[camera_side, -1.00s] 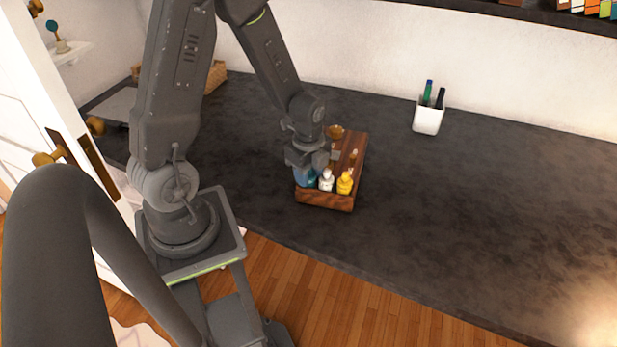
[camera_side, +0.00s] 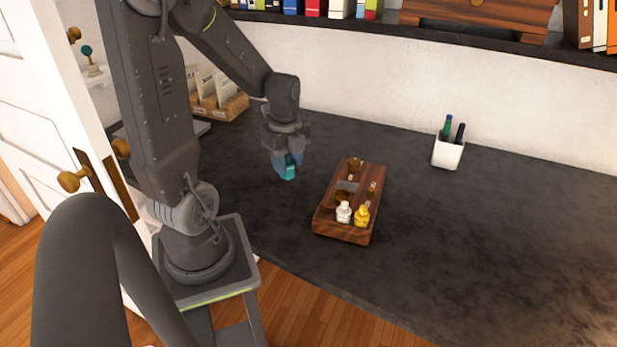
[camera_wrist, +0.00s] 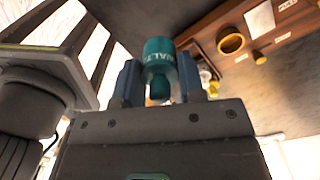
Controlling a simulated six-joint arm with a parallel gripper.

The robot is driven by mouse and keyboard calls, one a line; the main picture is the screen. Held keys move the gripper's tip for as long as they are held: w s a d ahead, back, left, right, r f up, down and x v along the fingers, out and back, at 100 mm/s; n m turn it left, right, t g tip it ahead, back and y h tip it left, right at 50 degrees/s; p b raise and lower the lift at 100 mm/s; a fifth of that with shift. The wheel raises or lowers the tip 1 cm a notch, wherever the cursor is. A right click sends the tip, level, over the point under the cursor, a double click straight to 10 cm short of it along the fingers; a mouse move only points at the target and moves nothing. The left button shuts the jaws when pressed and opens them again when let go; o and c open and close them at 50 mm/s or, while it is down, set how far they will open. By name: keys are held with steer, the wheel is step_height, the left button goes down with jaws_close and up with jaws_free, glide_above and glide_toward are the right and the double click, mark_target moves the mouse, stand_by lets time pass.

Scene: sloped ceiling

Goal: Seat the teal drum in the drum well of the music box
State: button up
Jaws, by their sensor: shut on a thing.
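The teal drum (camera_side: 289,174) is held in my gripper (camera_side: 287,160), to the left of the music box and clear of it. The wrist view shows the drum (camera_wrist: 160,50), with pale lettering partly cut off, between the two blue fingers of my gripper (camera_wrist: 160,78). The music box (camera_side: 341,231) is a brown wooden block on the dark counter. A white drum (camera_side: 344,212) and a yellow drum (camera_side: 362,216) stand at its near end. A brass ring or cup (camera_wrist: 231,41) is on the box; I cannot tell whether it is the drum well.
A white pen cup (camera_side: 447,154) stands at the back right of the counter (camera_side: 480,240). A wooden tray with cards (camera_side: 218,104) is at the back left. A shelf (camera_side: 400,30) with books runs above. The counter right of the box is clear.

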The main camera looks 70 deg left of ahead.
steer(key=shift+s+a+r, duration=0.3)
steer(key=shift+s+a, duration=0.05)
steer(key=shift+a, duration=0.1)
steer(key=shift+a+r, duration=0.2)
steer(key=shift+a, duration=0.1)
steer(key=w+a, duration=0.3)
steer(key=w, duration=0.2)
steer(key=shift+n, duration=0.5)
steer(key=w+d+f, duration=0.2)
steer(key=w, duration=0.1)
steer(key=w+d+f, duration=0.2)
steer(key=w+d, duration=0.1)
steer(key=w+d+f, duration=0.2)
steer(key=shift+w+d+f, duration=0.15)
steer(key=shift+w+f, duration=0.1)
steer(key=shift+w, duration=0.15)
steer(key=shift+w+d+f, duration=0.1)
steer(key=shift+f, duration=2)
steer(key=shift+f, duration=0.1)
steer(key=o, duration=0.9)
steer(key=shift+o, duration=0.2)
